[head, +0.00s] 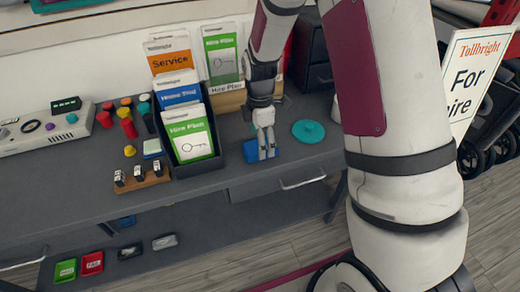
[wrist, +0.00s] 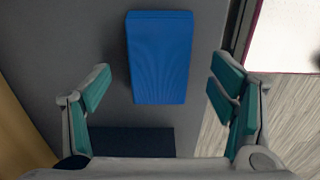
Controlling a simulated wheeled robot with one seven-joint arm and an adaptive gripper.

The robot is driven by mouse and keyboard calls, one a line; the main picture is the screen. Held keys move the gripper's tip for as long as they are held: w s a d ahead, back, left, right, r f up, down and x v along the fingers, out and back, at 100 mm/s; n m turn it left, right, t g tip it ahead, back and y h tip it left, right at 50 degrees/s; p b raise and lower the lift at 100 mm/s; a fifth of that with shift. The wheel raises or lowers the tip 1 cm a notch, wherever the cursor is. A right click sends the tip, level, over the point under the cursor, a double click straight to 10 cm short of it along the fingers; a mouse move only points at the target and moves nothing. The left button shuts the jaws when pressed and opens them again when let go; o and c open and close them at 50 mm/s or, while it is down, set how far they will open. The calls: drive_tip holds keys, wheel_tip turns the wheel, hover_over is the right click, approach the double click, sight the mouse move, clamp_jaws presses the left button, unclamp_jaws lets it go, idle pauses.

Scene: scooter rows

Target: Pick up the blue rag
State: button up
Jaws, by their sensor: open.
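The blue rag (wrist: 160,58) is a flat folded rectangle on the dark grey worktop. In the wrist view it lies ahead of my gripper (wrist: 164,92), roughly midway between the two fingers. The fingers have teal pads, stand wide apart and hold nothing. In the head view the rag (head: 252,151) shows beside and behind my gripper (head: 266,153), which hangs down over it and hides part of it. I cannot tell the exact height of the fingertips above the rag.
A dark leaflet holder (head: 178,168) stands just left of the rag. A teal disc (head: 308,131) lies to the right. A wooden block with stamps (head: 141,180) sits further left. The worktop (head: 240,193) is clear in front, down to its front edge.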

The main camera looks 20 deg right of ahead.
drive_tip(key=shift+f, duration=1.25)
drive_tip(key=c, duration=1.2)
drive_tip(key=shift+o, duration=0.2)
drive_tip(key=shift+r, duration=0.15)
wheel_tip(320, 180, up, 4)
drive_tip(key=shift+f, duration=0.25)
drive_tip(key=s+a+r+p, duration=0.1)
drive_tip(key=s, duration=1.5)
drive_tip(key=shift+a+p, duration=0.2)
drive_tip(key=shift+p, duration=0.15)
drive_tip(key=shift+r, duration=0.1)
